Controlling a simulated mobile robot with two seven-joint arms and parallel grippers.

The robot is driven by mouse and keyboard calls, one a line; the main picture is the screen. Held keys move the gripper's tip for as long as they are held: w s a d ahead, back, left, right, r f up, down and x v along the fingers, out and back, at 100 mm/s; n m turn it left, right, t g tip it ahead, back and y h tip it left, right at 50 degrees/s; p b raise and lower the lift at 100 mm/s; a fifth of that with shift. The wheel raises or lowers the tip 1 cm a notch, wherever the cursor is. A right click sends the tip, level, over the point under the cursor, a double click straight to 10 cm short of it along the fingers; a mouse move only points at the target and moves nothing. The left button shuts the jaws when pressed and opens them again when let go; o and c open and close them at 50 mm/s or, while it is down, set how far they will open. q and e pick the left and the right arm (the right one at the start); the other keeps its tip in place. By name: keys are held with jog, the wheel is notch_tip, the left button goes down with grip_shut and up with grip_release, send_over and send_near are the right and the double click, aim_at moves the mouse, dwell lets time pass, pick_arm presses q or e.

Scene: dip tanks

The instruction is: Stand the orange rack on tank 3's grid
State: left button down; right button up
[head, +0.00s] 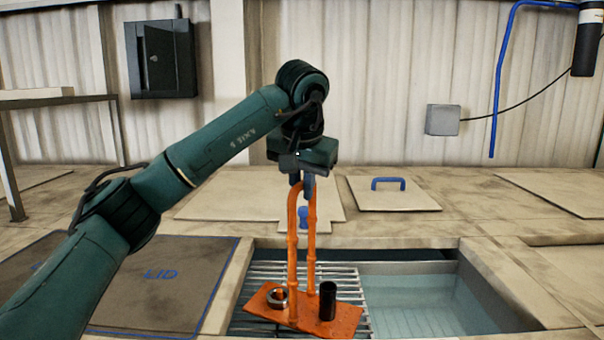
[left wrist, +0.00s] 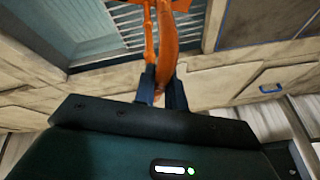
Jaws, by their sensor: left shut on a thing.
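The orange rack (head: 305,319) has a flat base and a tall looped handle. A metal ring (head: 277,298) and a black cylinder (head: 327,300) are on its base. My left gripper (head: 302,188) is shut on the top of the handle, and the rack hangs below it, slightly turned. The rack is over the slatted metal grid (head: 262,274) in the left part of an open tank. Whether its base touches the grid cannot be told. The left wrist view shows the gripper (left wrist: 162,92) on the handle (left wrist: 165,48), with the grid (left wrist: 122,18) beyond. No tank number is readable.
Open water (head: 425,300) fills the tank right of the grid. A dark lid (head: 130,300) with a blue border lies to the left. Behind are a pale lid with a blue handle (head: 388,181) and another with a blue knob (head: 303,217). A blue pipe (head: 499,80) hangs at the right.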

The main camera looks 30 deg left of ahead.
pick_arm(q)
notch_tip(320, 180, down, 2)
jog(key=shift+f, duration=0.15)
jog(key=c, duration=1.9)
grip_release()
jog(key=shift+f, duration=0.25)
jog(key=o, duration=0.4)
jog(key=shift+o, duration=0.2)
jog(key=shift+r, duration=0.1)
jog(key=v, duration=1.2)
jog(key=shift+p, duration=0.35)
jog(key=shift+s, duration=0.1)
